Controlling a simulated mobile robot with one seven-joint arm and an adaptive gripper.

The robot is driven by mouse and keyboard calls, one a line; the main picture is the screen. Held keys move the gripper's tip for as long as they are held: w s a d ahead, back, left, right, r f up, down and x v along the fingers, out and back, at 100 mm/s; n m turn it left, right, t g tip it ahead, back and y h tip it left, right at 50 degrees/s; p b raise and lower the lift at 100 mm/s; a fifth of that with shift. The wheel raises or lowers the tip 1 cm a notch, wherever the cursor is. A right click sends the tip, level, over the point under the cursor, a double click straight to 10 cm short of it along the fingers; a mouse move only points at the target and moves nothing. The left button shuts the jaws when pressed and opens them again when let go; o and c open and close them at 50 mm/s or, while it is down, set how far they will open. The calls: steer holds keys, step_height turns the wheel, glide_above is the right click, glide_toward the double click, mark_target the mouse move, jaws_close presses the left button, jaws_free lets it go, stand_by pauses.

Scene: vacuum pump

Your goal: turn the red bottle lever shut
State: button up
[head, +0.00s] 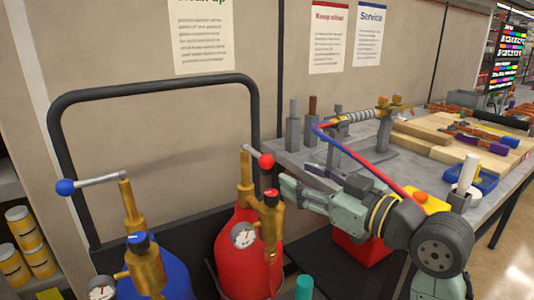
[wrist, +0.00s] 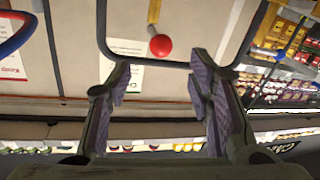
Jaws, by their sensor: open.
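The red bottle (head: 232,262) stands at the front centre in the head view, with a brass valve (head: 246,178) on top. Its lever (head: 255,155) is a short silver bar ending in a red ball knob (head: 266,160), pointing to the right. My gripper (head: 298,178) is open and empty, to the right of the knob and a little below it in the picture. In the wrist view the red knob (wrist: 160,45) shows beyond my open fingertips (wrist: 160,75), lined up with the gap between them. No touch shows.
A blue bottle (head: 165,278) with a blue-knobbed lever (head: 66,187) stands left of the red one. A black frame bar (head: 150,86) rises behind both. A cluttered workbench (head: 290,152) lies to the right.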

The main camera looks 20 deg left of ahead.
mark_target(272, 163)
steer(key=p+x, duration=0.3)
steer(key=x, duration=0.5)
steer(key=shift+a+r, duration=0.15)
steer(key=shift+a, duration=0.2)
steer(key=shift+w+a, duration=0.4)
steer(key=shift+a, duration=0.25)
steer(key=shift+c, duration=0.2)
jaws_close()
